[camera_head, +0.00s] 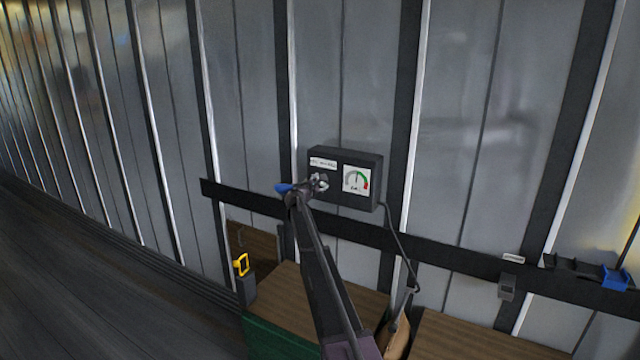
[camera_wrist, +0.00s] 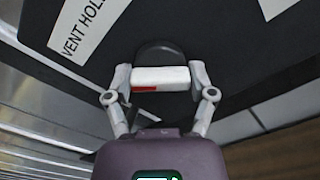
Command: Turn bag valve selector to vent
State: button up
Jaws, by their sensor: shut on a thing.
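The black valve box (camera_head: 328,152) is fixed to the grey ribbed wall, above a dark rail. A label strip (camera_head: 323,163) and a round gauge (camera_head: 356,179) with green and red zones are on its face. My gripper (camera_head: 319,183) is at the box's left part, below the label. In the wrist view, my gripper (camera_wrist: 160,82) is shut on the selector (camera_wrist: 172,74), a white bar with a red mark at its left end, on a black round base. The bar lies level between the fingers. The label (camera_wrist: 84,36) reads "VENT HOLD", the rest cut off.
A hose (camera_head: 399,240) runs from the box down to a brown bag (camera_head: 397,338) between wooden crates (camera_head: 465,335). A yellow-handled item (camera_head: 241,265) stands at left. A blue device (camera_head: 615,278) sits on the rail at right. The floor at left is clear.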

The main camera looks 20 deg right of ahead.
dwell(0.4)
jog(key=o, duration=1.1)
jog(key=shift+d+f, duration=0.1)
jog(key=shift+v, duration=6.1)
jog(key=shift+s, duration=0.1)
